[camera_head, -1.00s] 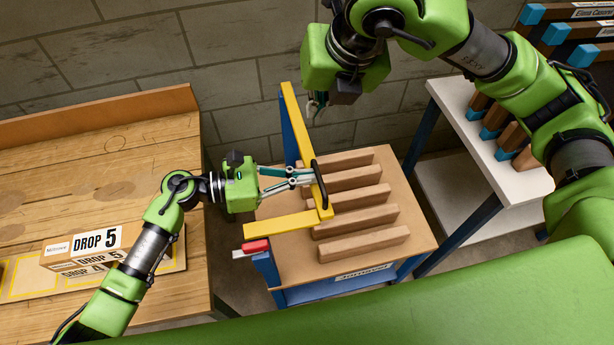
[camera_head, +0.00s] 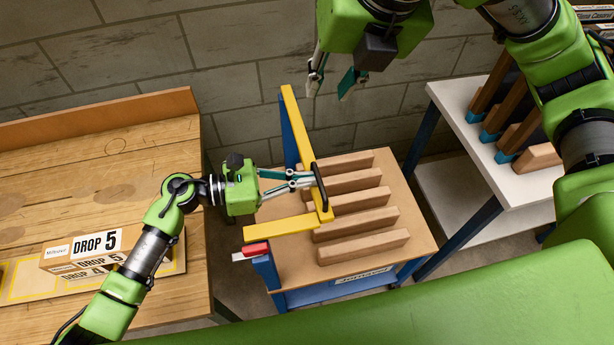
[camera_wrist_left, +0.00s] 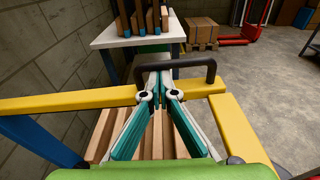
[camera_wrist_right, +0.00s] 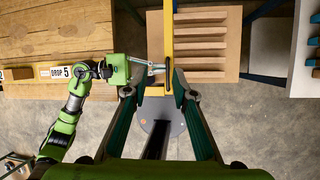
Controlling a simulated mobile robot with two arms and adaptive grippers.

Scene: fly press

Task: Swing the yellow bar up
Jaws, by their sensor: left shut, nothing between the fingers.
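The yellow bar (camera_head: 299,130) lies across the near-left side of the cart, with a shorter yellow arm (camera_head: 280,225) joined at its near end. A black handle (camera_head: 320,186) stands on the bar. My left gripper (camera_head: 312,181) is shut with its fingertips at the handle; in the left wrist view the tips (camera_wrist_left: 153,78) meet close to the handle (camera_wrist_left: 178,66), and I cannot tell whether they touch it. Nothing is between the fingers. My right gripper (camera_head: 332,84) is open and empty above the bar's far end; the right wrist view shows its spread fingers (camera_wrist_right: 158,90).
Several wooden blocks (camera_head: 362,220) lie on the cart top (camera_head: 420,225). A red end piece (camera_head: 256,247) is at its near-left corner. A wooden bench (camera_head: 130,150) with a DROP 5 box (camera_head: 85,245) is left. A white table (camera_head: 500,180) with wooden pieces stands right.

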